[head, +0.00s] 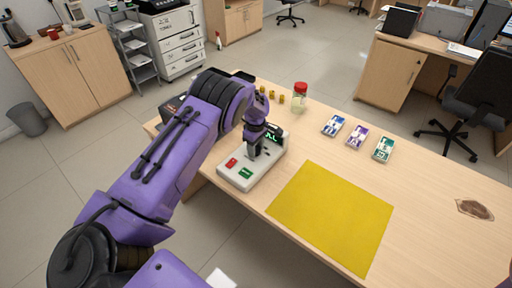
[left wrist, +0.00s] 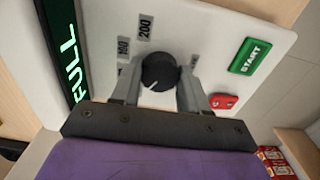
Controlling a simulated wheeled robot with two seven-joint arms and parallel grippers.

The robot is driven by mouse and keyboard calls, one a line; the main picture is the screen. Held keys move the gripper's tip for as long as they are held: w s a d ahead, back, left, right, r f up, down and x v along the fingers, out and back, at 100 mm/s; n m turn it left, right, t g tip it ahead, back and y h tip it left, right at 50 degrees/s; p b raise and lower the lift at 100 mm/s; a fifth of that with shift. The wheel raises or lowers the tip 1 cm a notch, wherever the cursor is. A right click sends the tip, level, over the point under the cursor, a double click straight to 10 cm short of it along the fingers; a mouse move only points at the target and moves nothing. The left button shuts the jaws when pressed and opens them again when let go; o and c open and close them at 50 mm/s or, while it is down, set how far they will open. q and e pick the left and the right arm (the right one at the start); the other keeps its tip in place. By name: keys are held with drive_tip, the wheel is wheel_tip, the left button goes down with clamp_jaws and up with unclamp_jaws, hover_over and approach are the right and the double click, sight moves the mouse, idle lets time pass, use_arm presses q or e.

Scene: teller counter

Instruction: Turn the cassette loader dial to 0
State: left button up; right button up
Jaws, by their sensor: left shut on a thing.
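The cassette loader (head: 240,173) is a pale box at the table's near left edge, with a red button, a green START button (left wrist: 250,56) and a dark display with green text. The text reads "FULL" in the left wrist view. Its round black dial (left wrist: 160,71) has a white pointer mark on its lower left part. Labels 100 and 200 show at its upper left; other labels are partly hidden by the fingers. My left gripper (head: 252,152) is over the loader, shut on the dial, one finger on each side. My right gripper is not in view.
A yellow mat (head: 333,218) lies right of the loader. Behind are a red-lidded jar (head: 300,98), small yellow items (head: 272,94) and several banded note bundles (head: 357,136).

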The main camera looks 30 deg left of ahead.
use_arm(q)
drive_tip(key=o, duration=1.1)
drive_tip(key=shift+c, duration=0.2)
wheel_tip(320, 180, up, 10)
drive_tip(key=b, duration=0.2)
drive_tip(key=shift+r, duration=0.25)
